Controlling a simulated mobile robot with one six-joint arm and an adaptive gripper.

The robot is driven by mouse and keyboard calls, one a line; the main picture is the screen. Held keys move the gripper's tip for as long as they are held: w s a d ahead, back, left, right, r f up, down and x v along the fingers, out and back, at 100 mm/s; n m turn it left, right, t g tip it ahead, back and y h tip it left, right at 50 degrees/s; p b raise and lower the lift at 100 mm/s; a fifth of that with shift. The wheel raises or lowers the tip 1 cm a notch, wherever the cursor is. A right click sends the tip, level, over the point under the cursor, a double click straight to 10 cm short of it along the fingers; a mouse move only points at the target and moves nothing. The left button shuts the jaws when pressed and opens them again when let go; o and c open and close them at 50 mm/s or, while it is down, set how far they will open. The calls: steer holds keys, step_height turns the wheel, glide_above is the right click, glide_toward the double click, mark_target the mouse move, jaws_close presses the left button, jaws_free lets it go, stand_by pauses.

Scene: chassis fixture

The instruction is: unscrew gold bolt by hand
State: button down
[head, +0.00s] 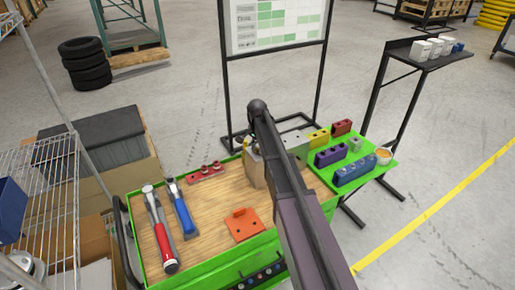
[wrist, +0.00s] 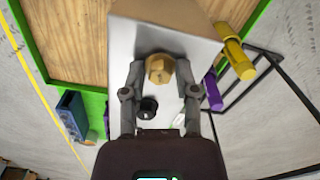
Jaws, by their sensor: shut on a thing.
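The gold bolt (wrist: 159,69) has a hex head and sits on the face of a silver-grey metal block (wrist: 190,40) in the wrist view. My gripper (wrist: 160,72) has one finger on each side of the bolt head and is shut on it. A black bolt (wrist: 147,107) sits on the same face, just below the gold one and between the fingers. In the head view my arm covers the gripper and the gold bolt. Part of a grey block (head: 295,143) shows beside the arm.
Purple (head: 330,156), blue (head: 354,170), yellow (head: 318,138) and red (head: 341,127) blocks stand at the right. A wire shelf (head: 50,190) is at left.

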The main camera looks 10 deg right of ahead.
steer(key=n, duration=0.6)
steer(key=shift+r+n, duration=0.1)
steer(key=shift+n, duration=2.6)
steer(key=shift+n, duration=0.8)
steer(key=n, duration=0.6)
steer(key=shift+r+n, duration=0.15)
steer(key=shift+n, duration=0.25)
steer(key=n, duration=0.6)
steer(key=shift+s+r+p, duration=0.1)
steer(key=shift+p, duration=0.25)
steer(key=shift+c, duration=1.5)
jaws_free()
